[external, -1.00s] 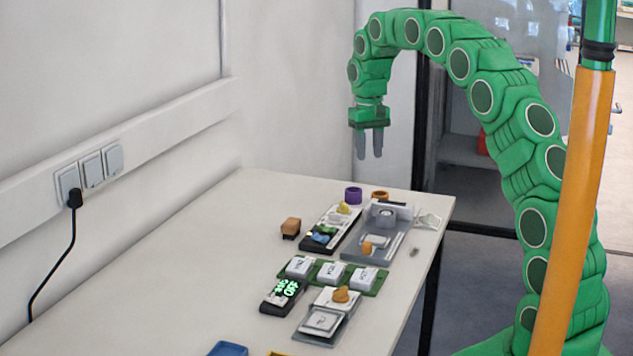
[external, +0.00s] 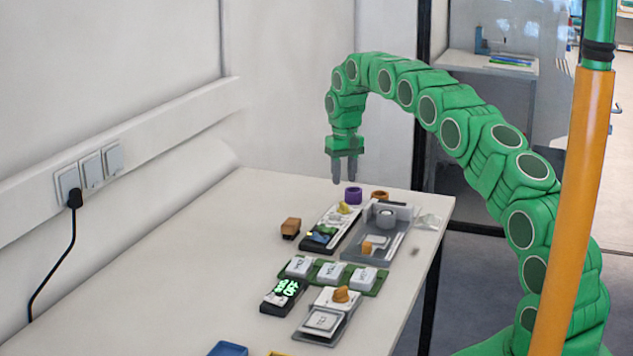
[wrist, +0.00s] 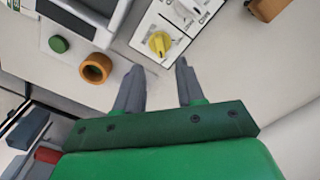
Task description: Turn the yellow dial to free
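The yellow dial (external: 344,208) sits on a white-topped panel (external: 330,222) towards the back of the table. In the wrist view the yellow dial (wrist: 160,43) is on the white panel, beside printed labels and white switches. The labels are too small and turned to read fully. My gripper (external: 343,184) hangs pointing down above the back of the table, near the dial and not touching it. In the wrist view my gripper (wrist: 159,66) is open and empty, and the dial shows just beyond the gap between its fingertips.

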